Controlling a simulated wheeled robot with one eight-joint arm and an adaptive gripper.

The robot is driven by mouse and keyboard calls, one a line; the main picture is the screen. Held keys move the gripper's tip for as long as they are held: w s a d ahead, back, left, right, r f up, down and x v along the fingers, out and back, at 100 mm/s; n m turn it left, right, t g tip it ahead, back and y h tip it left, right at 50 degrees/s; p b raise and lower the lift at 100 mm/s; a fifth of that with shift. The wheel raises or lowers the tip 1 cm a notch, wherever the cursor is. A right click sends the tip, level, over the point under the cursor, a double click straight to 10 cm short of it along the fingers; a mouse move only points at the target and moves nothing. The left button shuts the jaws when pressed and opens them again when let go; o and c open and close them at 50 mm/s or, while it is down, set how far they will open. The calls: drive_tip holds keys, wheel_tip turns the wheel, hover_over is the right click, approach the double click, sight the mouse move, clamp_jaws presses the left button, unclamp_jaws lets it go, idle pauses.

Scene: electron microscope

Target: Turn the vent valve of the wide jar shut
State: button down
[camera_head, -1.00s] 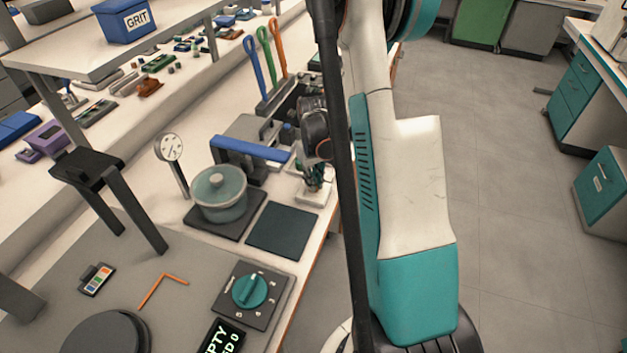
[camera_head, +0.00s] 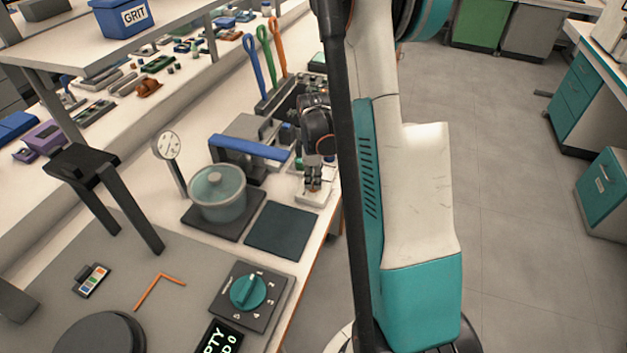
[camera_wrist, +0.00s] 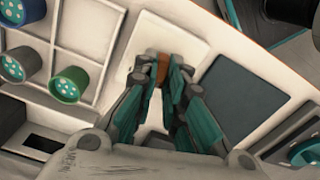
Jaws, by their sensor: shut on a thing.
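A wide pot-like jar (camera_head: 217,199) of greenish glass, with a lid and a knob, stands on a dark square base in the head view. My gripper (camera_head: 313,186) points down over a small white plate (camera_head: 309,199) to the right of the jar. In the wrist view my gripper (camera_wrist: 163,78) is shut on a small orange-brown piece (camera_wrist: 160,66) above the white plate (camera_wrist: 167,40). The fingers hide most of this piece. I cannot tell for certain whether it is the vent valve's handle.
A dark square mat (camera_head: 282,231) lies in front of the plate. A blue-handled grey device (camera_head: 250,146) and a round gauge (camera_head: 167,146) stand close by. A teal dial (camera_head: 248,291) sits nearer.

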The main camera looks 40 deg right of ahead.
sight(313, 183)
drive_tip(key=n, duration=0.6)
drive_tip(key=shift+b, duration=0.3)
idle(0.4)
drive_tip(key=c, duration=1.7)
unclamp_jaws()
drive_tip(key=shift+o, duration=0.2)
wheel_tip(313, 183, up, 12)
